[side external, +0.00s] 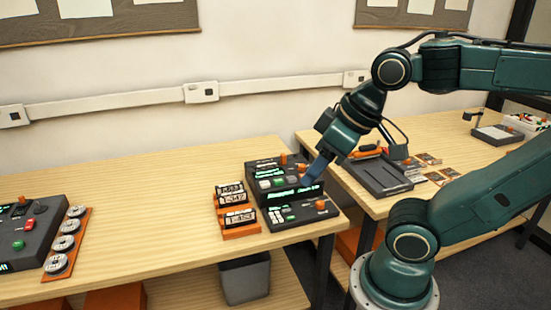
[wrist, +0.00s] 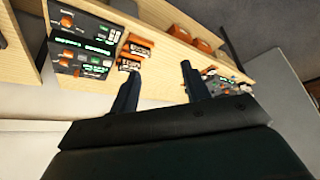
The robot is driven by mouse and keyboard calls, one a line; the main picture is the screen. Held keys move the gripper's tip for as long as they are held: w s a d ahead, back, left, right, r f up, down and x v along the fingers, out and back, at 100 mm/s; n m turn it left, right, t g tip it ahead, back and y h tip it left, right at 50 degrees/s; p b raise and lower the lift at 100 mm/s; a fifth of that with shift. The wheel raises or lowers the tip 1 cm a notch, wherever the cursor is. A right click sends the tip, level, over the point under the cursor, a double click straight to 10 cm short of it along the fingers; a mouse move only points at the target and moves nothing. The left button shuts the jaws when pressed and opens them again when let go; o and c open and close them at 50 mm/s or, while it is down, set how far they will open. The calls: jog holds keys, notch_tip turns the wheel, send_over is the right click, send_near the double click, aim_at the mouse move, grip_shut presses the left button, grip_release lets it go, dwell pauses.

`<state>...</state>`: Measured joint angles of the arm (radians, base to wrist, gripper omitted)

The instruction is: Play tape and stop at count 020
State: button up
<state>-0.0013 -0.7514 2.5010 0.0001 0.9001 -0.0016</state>
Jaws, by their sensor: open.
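The dark tape machine (side external: 290,212) stands on the wooden bench in the side view, with lit green displays, small white, green and red buttons and orange knobs. It also shows at the upper left of the wrist view (wrist: 84,46). My gripper (side external: 314,172) is at the right part of the machine in the side view, and hides some of it. I cannot tell whether it touches. In the wrist view my gripper (wrist: 158,80) has its two fingers wide apart with nothing between them. The count digits are too small to read.
Labelled cassettes (side external: 236,205) sit in an orange holder left of the machine. Another dark console (side external: 30,235) and an orange rack of reels (side external: 66,240) stand at far left. A flat dark device (side external: 380,177) lies on the right bench. The bench between is clear.

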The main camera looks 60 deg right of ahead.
dwell(0.3)
grip_shut()
dwell(1.6)
